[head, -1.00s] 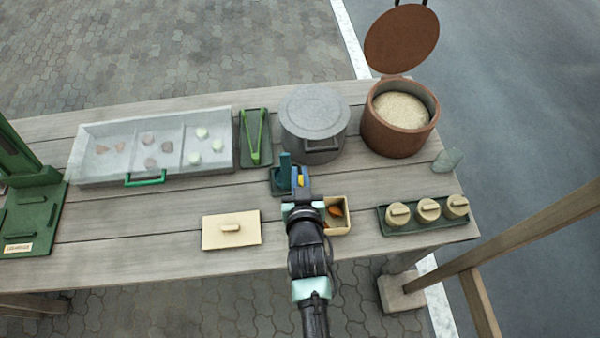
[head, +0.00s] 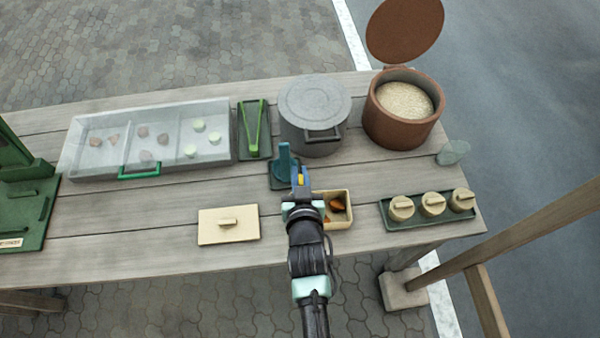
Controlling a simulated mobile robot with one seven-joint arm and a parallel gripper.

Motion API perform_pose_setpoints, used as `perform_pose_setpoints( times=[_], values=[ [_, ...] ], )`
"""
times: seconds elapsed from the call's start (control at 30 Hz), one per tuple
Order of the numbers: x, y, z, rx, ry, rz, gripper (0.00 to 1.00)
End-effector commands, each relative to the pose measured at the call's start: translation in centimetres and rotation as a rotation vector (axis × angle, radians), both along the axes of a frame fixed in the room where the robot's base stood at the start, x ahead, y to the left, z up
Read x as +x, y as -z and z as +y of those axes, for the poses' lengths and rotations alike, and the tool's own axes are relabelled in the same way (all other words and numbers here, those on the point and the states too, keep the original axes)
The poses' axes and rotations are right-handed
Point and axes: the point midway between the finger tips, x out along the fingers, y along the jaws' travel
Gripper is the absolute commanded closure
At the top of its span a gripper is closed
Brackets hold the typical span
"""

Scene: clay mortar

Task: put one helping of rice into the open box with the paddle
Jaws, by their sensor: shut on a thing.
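The rice (head: 404,99) lies in a round brown pot (head: 392,127) at the back right, its lid (head: 405,30) swung up. The open box (head: 338,222) is small and cream-coloured, at the front middle, with orange and dark food inside; my gripper hides its left part. The blue paddle (head: 284,161) stands upright above its dark teal holder (head: 277,182). My gripper (head: 300,190) is shut on the paddle, just left of the box. The grip itself is mostly hidden, and I cannot tell whether the paddle is clear of the holder.
A cream lid (head: 229,225) lies left of the box. A grey lidded pot (head: 315,120), green tongs on a tray (head: 267,150) and a clear-covered case (head: 74,171) stand behind. A tray of lidded cups (head: 392,223) and a glass (head: 453,152) are at the right.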

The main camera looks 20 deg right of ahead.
Motion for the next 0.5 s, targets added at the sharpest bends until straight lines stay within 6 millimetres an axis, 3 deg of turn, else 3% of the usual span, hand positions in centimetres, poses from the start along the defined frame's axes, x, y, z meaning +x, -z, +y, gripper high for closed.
perform_pose_setpoints(
  times=[0.5],
  values=[
    [0.01,0.62,0.00,0.000,0.000,-0.001,1.00]
  ],
)
